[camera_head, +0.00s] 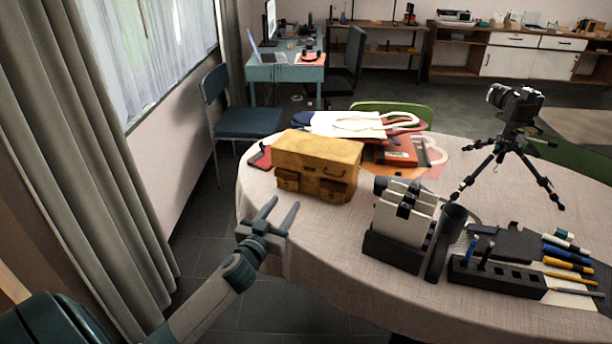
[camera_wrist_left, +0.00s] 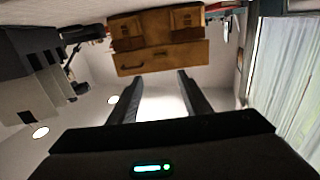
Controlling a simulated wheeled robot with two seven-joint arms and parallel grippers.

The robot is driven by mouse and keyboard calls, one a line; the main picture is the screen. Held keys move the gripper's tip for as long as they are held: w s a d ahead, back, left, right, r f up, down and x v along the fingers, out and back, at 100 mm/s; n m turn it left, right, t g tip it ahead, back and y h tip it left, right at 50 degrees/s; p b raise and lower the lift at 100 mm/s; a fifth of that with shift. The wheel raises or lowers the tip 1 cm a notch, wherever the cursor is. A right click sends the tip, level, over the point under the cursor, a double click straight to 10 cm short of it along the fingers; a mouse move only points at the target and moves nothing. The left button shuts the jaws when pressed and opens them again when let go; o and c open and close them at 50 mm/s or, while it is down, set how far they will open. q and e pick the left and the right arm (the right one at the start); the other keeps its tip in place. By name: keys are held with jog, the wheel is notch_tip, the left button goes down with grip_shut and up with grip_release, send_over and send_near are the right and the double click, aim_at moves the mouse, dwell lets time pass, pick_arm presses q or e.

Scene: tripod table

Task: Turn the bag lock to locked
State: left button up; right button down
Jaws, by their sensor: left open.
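A tan-yellow bag (camera_head: 318,160) with two front pockets and a dark handle stands upright on the left part of the round table. It also shows in the left wrist view (camera_wrist_left: 160,58), upside down, beyond my fingertips. The lock is too small to make out in either view. My left gripper (camera_head: 280,208) is open and empty at the table's left front edge. It is in front of the bag and apart from it, with its fingers pointing toward it. In the left wrist view its two fingers (camera_wrist_left: 158,82) are spread. My right gripper is not in view.
Right of the bag stand a black holder with pale panels (camera_head: 402,217), a dark cylinder (camera_head: 446,240) and a pen block (camera_head: 495,275). A camera on a tripod (camera_head: 512,130) stands farther right. Books and cloth bags (camera_head: 350,125) lie behind. Cloth (camera_head: 300,235) before the bag is clear.

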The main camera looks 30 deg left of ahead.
pick_arm(q)
send_near(308, 171)
jog(key=w, duration=0.3)
jog(key=w+a+p, duration=0.1)
jog(key=w, duration=0.1)
jog(key=shift+w, duration=0.35)
jog(key=shift+w+a+f, duration=0.1)
jog(key=shift+w+a, duration=0.15)
jog(key=shift+w, duration=0.7)
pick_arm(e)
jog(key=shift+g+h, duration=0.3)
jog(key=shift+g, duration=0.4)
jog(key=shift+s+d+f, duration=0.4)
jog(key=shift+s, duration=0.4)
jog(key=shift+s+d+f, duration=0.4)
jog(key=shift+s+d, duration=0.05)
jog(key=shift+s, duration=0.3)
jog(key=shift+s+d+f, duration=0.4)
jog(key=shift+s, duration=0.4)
pick_arm(q)
jog(key=c, duration=1.1)
